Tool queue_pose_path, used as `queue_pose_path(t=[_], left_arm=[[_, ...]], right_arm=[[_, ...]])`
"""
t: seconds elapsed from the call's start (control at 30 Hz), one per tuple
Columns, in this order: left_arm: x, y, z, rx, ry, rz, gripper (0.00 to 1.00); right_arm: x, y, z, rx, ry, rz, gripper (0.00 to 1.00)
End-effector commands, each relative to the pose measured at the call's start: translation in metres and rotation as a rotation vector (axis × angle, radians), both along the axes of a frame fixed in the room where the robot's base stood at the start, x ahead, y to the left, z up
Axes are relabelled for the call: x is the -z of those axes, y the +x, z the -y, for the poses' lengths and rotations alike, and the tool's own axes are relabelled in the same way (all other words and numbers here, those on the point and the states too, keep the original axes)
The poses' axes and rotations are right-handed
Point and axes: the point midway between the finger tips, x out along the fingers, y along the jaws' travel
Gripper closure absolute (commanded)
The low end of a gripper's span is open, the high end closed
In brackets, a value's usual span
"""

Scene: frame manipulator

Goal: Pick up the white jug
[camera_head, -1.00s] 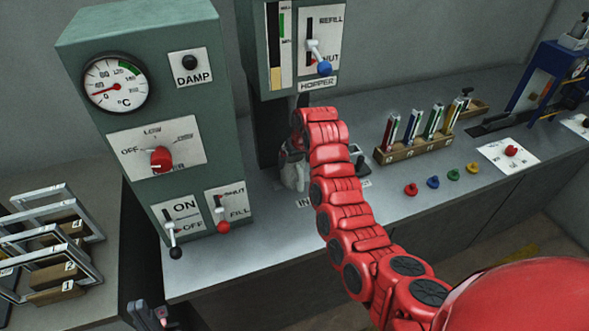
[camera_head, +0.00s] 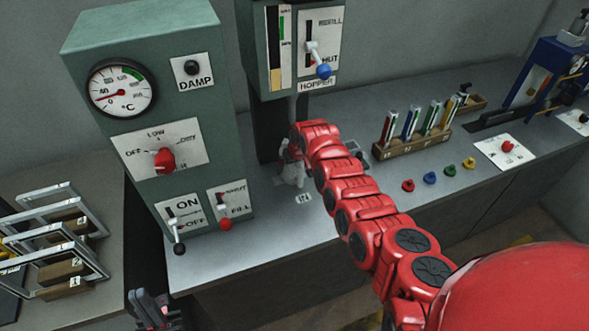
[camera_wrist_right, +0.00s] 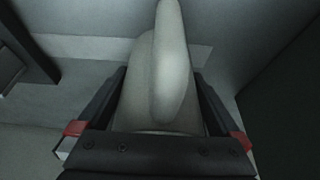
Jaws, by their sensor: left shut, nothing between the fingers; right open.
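The white jug (camera_head: 291,172) stands on the grey bench under the hopper, partly hidden by my red right arm. In the right wrist view the jug (camera_wrist_right: 170,75) fills the middle, its handle running up towards the top of the picture. My right gripper (camera_wrist_right: 160,80) is open, with one dark finger on each side of the jug. I cannot tell whether the fingers touch it. My left gripper (camera_head: 150,308) is shut and empty at the bottom left, in front of the bench and away from the jug.
A green cabinet (camera_head: 100,50) with a gauge and levers stands left of the jug. The hopper box (camera_head: 292,45) hangs above it. A rack of coloured tubes (camera_head: 415,145) and several coloured knobs (camera_head: 430,178) are to the right. Metal frames (camera_head: 50,240) stand far left.

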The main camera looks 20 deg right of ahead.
Motion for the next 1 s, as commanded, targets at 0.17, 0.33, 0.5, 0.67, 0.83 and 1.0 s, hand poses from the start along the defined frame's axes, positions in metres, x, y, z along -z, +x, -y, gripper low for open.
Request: queue_pose_path(t=[0.17, 0.33, 0.5, 0.67, 0.83, 1.0], left_arm=[[-0.0004, 0.0000, 0.0000, 0.000, 0.000, 0.000, 1.00], [-0.0004, 0.0000, 0.0000, 0.000, 0.000, 0.000, 1.00], [-0.0004, 0.0000, 0.0000, 0.000, 0.000, 0.000, 1.00], [-0.0004, 0.0000, 0.0000, 0.000, 0.000, 0.000, 1.00], [-0.0005, 0.0000, 0.0000, 0.000, 0.000, 0.000, 1.00], [-0.0003, 0.0000, 0.0000, 0.000, 0.000, 0.000, 1.00]], right_arm=[[0.0046, -0.0008, -0.0006, 0.000, 0.001, -0.005, 0.00], [0.0043, -0.0005, -0.0007, 0.000, 0.002, -0.004, 0.00], [0.0041, -0.0004, -0.0006, 0.000, 0.002, -0.004, 0.29], [0.0040, -0.0003, -0.0006, 0.000, 0.002, -0.003, 0.58], [0.0036, -0.0001, -0.0006, 0.001, 0.001, -0.003, 0.88], [0.0036, 0.0000, -0.0006, 0.000, 0.002, -0.002, 0.90]])
